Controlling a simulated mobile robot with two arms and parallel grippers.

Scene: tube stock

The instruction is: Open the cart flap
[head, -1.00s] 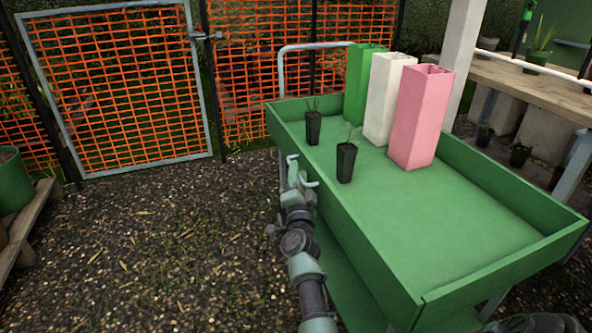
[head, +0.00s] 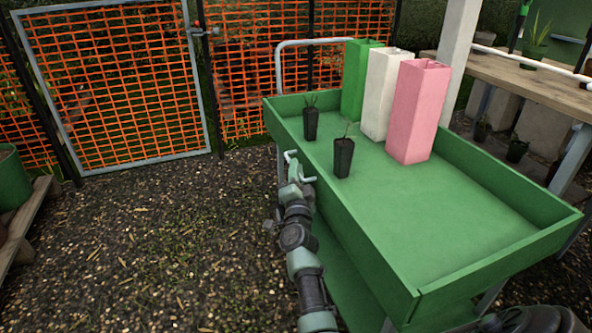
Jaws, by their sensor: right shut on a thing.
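The green cart (head: 470,235) stands right of centre. Its long left side panel (head: 352,232) is upright, level with the other walls. I cannot tell from this view which part of the cart is the flap.
On the cart stand two black pots with seedlings (head: 344,158) (head: 311,124) and green (head: 356,88), white (head: 383,100) and pink (head: 418,115) square tubes. A wooden bench (head: 520,85) is at the right.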

